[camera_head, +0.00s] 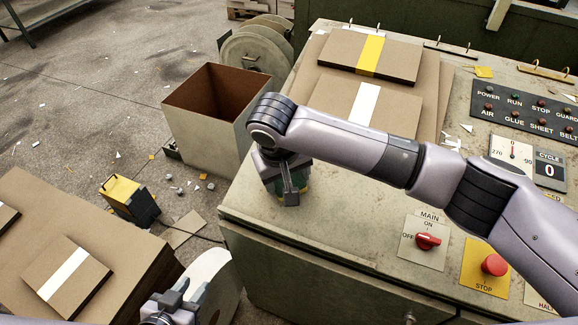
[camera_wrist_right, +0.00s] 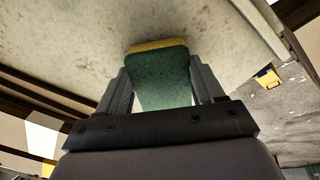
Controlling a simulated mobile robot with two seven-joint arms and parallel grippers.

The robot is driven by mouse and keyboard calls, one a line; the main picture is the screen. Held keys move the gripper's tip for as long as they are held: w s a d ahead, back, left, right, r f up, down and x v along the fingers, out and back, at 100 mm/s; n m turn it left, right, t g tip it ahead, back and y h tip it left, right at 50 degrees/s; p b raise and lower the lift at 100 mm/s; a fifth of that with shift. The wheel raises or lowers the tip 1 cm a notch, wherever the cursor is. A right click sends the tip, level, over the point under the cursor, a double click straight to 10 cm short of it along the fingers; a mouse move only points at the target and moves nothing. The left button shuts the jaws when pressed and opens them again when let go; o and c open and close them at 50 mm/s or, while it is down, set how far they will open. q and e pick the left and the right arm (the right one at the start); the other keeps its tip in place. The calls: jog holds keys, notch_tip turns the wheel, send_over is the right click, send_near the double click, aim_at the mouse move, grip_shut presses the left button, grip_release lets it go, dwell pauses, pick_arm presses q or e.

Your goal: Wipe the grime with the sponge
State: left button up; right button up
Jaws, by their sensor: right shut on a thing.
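The sponge, green with a yellow layer, is gripped between the fingers of my right gripper (camera_head: 287,190). In the right wrist view the sponge (camera_wrist_right: 160,75) sits between both fingers of this gripper (camera_wrist_right: 162,88), its yellow edge towards the pale machine top. In the head view the gripper points down at the left part of the machine top (camera_head: 330,222) and mostly hides the sponge. Brown grime specks (camera_wrist_right: 75,30) show on the pale surface in the right wrist view. I cannot tell whether the sponge touches the surface. My left gripper (camera_head: 187,291) is low in the head view, open and empty.
Stacked greyboard (camera_head: 437,95) lies behind my right arm. A control panel (camera_head: 510,112), a red MAIN switch (camera_head: 428,241) and a red stop button (camera_head: 494,264) are at the right. An open cardboard box (camera_head: 185,125) stands left of the machine.

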jog(key=shift+p, duration=0.35)
jog(key=shift+w+d+r+p, duration=0.15)
jog(key=shift+w+d, duration=0.15)
jog(key=shift+w, duration=0.3)
jog(key=shift+w+d+r+p, duration=0.15)
jog(key=shift+w+d, duration=0.1)
jog(key=shift+w, duration=0.4)
jog(key=shift+w+d+r+p, duration=0.15)
jog(key=shift+w+d, duration=0.15)
jog(key=shift+w, duration=0.3)
jog(key=p+v, duration=0.3)
jog(key=p, duration=0.1)
jog(key=shift+r, duration=0.35)
jog(key=shift+s+a+r, duration=0.15)
jog(key=shift+r, duration=0.1)
jog(key=shift+v, duration=0.95)
jog(key=shift+v, duration=1.5)
